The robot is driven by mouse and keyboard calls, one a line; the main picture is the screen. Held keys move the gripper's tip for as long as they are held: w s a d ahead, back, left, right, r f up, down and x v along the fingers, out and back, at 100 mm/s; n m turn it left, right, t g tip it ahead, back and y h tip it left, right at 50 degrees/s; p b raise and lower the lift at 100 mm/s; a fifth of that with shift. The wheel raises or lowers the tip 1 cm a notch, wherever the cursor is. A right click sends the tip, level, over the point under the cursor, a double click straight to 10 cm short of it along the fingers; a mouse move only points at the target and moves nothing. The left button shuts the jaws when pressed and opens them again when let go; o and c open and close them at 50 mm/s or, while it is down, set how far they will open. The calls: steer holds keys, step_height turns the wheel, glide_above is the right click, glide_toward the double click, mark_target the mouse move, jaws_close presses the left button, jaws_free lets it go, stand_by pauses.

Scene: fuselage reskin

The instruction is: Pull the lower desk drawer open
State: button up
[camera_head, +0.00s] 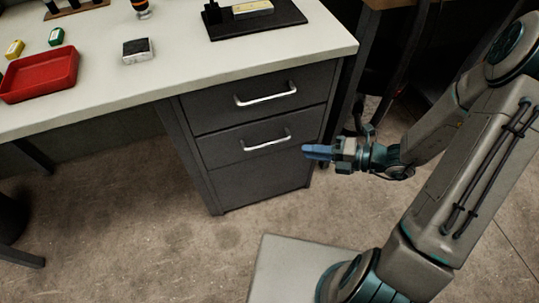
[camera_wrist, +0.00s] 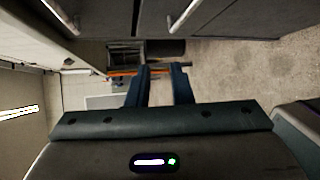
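The dark grey drawer unit stands under the desk. Its upper drawer (camera_head: 220,107) and lower drawer (camera_head: 222,151) each have a silver bar handle, and both fronts look flush and closed. The lower handle (camera_head: 267,144) runs across the front in the head view. My gripper (camera_head: 306,152) is just right of that handle, apart from it, with its blue fingers pointing left. In the wrist view my gripper (camera_wrist: 160,68) has its two fingers apart with nothing between them. A silver handle (camera_wrist: 183,17) shows beyond the fingers at the top there; I cannot tell which drawer it belongs to.
The pale desktop (camera_head: 190,69) holds a red tray (camera_head: 45,76), a small black-and-white block (camera_head: 138,50) and a black mat (camera_head: 285,22). A plain dark panel (camera_head: 260,184) lies below the lower drawer. The floor (camera_head: 170,240) before the unit is clear.

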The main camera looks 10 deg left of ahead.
mark_target(272, 144)
step_height(272, 144, down, 5)
steer(key=w+m+t+b, duration=0.2)
steer(key=m, duration=0.3)
steer(key=shift+t+y, duration=0.3)
steer(key=shift+b+x, duration=2.6)
steer(key=shift+x, duration=4.15)
steer(key=shift+w+f, duration=0.1)
jaws_close()
